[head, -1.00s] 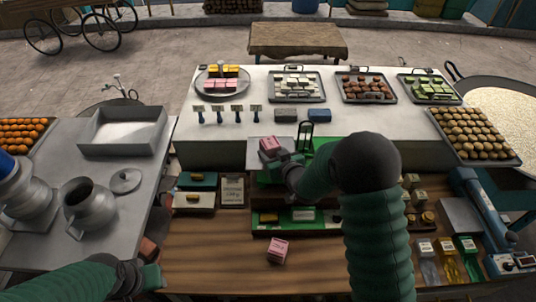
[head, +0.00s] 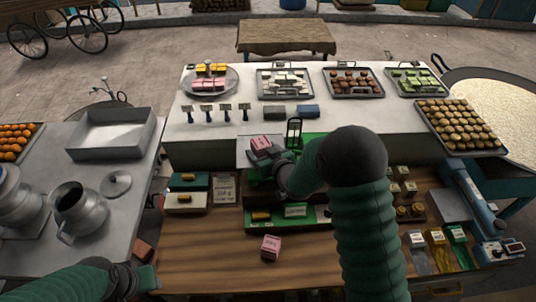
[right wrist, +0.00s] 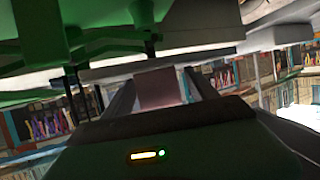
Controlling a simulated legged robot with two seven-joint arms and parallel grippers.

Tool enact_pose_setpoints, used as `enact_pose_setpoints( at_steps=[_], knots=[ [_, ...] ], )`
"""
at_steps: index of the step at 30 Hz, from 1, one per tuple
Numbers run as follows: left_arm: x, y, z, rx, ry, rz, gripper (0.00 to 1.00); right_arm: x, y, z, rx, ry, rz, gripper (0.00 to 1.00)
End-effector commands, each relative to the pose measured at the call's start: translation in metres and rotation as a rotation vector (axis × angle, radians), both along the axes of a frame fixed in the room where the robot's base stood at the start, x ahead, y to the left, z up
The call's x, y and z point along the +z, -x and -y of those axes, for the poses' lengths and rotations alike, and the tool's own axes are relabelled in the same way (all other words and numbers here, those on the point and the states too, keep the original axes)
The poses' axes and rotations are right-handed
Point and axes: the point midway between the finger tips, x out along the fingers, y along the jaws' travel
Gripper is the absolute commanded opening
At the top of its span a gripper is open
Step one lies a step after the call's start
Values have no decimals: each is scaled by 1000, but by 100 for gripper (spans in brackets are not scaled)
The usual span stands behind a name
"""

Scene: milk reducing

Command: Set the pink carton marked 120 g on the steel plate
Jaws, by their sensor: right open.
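A pink carton (head: 262,143) is at the steel plate (head: 245,158) of the green scale and appears to rest on it. Its label is too small to read. My right gripper (head: 267,153) is open around this carton, which shows between the two fingers in the right wrist view (right wrist: 160,88). Whether the fingers touch it cannot be told. A second pink carton (head: 271,248) with a pale label stands on the wooden counter in front. My left gripper (head: 146,278) is low at the left, over the counter edge, and its jaws are unclear.
A green-based board (head: 262,226) with small blocks lies before the scale. A labelled card (head: 225,188) and boxes are left of it. A round tray (head: 210,88) with pink and yellow blocks stands on the white counter (head: 190,145).

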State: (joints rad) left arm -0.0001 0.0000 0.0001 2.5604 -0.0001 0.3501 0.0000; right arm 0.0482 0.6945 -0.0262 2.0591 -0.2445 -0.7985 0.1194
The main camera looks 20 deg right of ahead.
Motion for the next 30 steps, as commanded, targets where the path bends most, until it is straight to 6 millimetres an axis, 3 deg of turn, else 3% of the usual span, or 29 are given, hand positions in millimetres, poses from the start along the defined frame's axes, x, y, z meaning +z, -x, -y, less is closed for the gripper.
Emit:
enact_pose_setpoints(
  at_steps=[1,4,12,18,20,23,27,30],
  knots=[
    [14,0,0,0,0,0,36,7,4,0,-2,0,-19,71],
    [-4,-1,0,0,0,1,36,8,25,4,-3,-1,-13,71],
    [-20,0,0,0,0,0,36,42,91,11,-4,-1,-1,71],
    [-22,0,0,0,0,0,36,50,111,13,-4,2,-12,71],
    [-22,0,0,0,0,0,36,44,118,14,-17,13,-58,71],
    [-21,0,0,0,0,0,36,19,146,19,-62,45,-242,71],
    [-21,0,0,0,0,1,36,-20,221,15,-110,69,-603,71],
    [-21,0,0,0,0,1,36,-32,273,6,-110,64,-808,71]
  ],
)
